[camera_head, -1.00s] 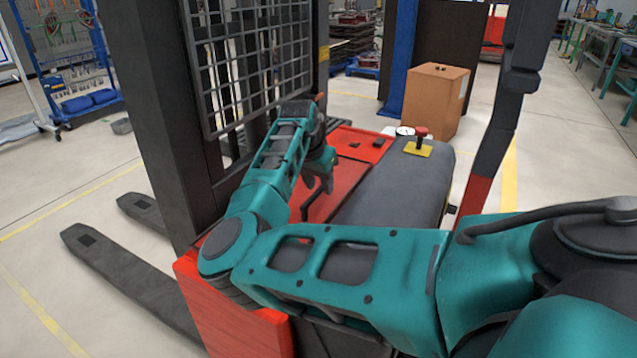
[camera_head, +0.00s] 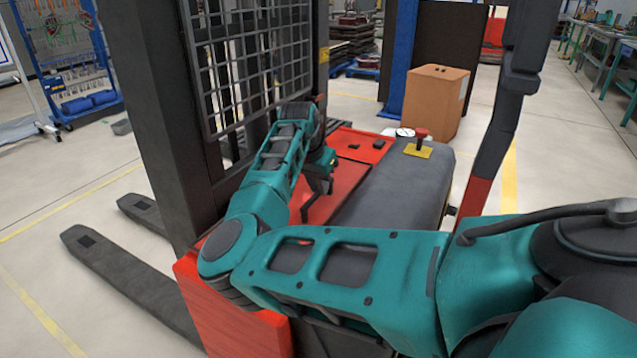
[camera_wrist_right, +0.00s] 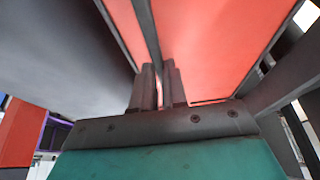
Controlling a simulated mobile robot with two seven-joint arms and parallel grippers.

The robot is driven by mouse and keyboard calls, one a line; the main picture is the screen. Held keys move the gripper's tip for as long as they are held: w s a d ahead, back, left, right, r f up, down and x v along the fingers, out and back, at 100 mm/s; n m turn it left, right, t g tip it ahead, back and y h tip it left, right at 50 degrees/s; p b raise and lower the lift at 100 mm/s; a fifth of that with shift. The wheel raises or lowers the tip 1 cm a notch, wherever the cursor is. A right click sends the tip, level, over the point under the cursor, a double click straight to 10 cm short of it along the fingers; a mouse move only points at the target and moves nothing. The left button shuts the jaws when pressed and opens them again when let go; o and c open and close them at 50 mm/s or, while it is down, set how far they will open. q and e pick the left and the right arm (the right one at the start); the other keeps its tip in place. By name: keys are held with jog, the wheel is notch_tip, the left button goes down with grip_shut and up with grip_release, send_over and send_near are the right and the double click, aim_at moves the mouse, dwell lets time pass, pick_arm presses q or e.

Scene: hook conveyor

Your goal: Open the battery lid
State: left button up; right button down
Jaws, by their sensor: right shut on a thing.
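The forklift's red lid panel (camera_head: 343,186) lies between the black mast and the grey cover. It also shows in the right wrist view (camera_wrist_right: 215,45), filling the upper right. A thin dark handle bar (camera_wrist_right: 147,32) runs along the red panel there. My right gripper (camera_head: 318,192) is over the red panel in the head view. In the wrist view its two fingers (camera_wrist_right: 160,85) are close together, shut on the handle bar. The lid looks closed. The exact contact is partly hidden by the fingers. My left gripper is not in view.
The grey cover (camera_head: 395,195) carries a red-topped stop button (camera_head: 421,135) on a yellow plate. The black mast with its mesh guard (camera_head: 250,55) stands close left of my right forearm. A dark post (camera_head: 500,110) rises at right. A cardboard box (camera_head: 436,100) stands behind.

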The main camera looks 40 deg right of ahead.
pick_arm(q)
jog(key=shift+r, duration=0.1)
pick_arm(e)
jog(key=shift+w+r+g+p, duration=0.25)
jog(key=shift+r+p, duration=0.45)
jog(key=shift+p, duration=0.35)
pick_arm(q)
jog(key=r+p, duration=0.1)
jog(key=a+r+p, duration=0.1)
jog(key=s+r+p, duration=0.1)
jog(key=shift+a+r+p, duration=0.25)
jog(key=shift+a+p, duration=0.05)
jog(key=shift+p, duration=0.1)
pick_arm(e)
jog(key=w+a+r+g, duration=0.2)
jog(key=w+r, duration=0.4)
jog(key=shift+w+a+r+n+h, duration=0.25)
jog(key=shift+r+n+h, duration=0.05)
jog(key=shift+r+h, duration=0.1)
jog(key=shift+a+f, duration=0.1)
jog(key=c, duration=1.5)
grip_release()
jog(key=shift+c, duration=0.2)
jog(key=o, duration=0.4)
jog(key=shift+w+f, duration=0.2)
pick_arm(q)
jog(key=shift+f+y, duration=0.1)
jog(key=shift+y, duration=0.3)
